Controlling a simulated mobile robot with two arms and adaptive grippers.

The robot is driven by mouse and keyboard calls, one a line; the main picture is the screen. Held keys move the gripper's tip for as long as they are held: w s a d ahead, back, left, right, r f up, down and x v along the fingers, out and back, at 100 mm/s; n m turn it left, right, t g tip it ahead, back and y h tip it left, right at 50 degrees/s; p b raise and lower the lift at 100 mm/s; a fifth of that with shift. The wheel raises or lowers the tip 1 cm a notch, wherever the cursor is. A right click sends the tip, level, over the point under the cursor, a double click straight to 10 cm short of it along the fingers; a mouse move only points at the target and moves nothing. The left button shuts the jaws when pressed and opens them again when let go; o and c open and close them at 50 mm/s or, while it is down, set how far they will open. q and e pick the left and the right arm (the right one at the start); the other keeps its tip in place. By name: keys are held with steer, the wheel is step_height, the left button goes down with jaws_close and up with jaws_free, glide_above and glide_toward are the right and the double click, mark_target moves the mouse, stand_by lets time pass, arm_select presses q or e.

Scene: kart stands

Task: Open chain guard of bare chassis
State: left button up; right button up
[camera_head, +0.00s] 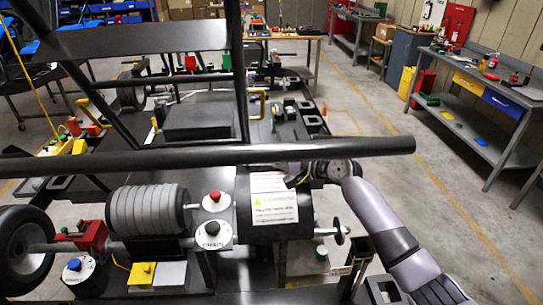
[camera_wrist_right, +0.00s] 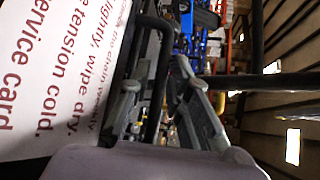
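The bare chassis (camera_head: 200,172) fills the lower head view. Its dark, rounded chain guard (camera_head: 276,232) sits right of centre and carries a white service card (camera_head: 272,206). The card is close at the left of the wrist view (camera_wrist_right: 60,70). The guard appears lowered. My right gripper (camera_head: 308,172) is at the guard's upper right, just below a long dark bar. In the wrist view, its fingers (camera_wrist_right: 160,90) are apart, with a thin curved black handle (camera_wrist_right: 158,85) between them. I cannot tell whether a finger touches it. My left gripper is not in view.
The dark frame bar (camera_head: 210,156) crosses above the guard. A ribbed grey cylinder (camera_head: 145,210) lies further left. A workbench (camera_head: 485,95) stands at the right, beyond clear floor.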

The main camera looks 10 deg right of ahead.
steer(key=v, duration=1.2)
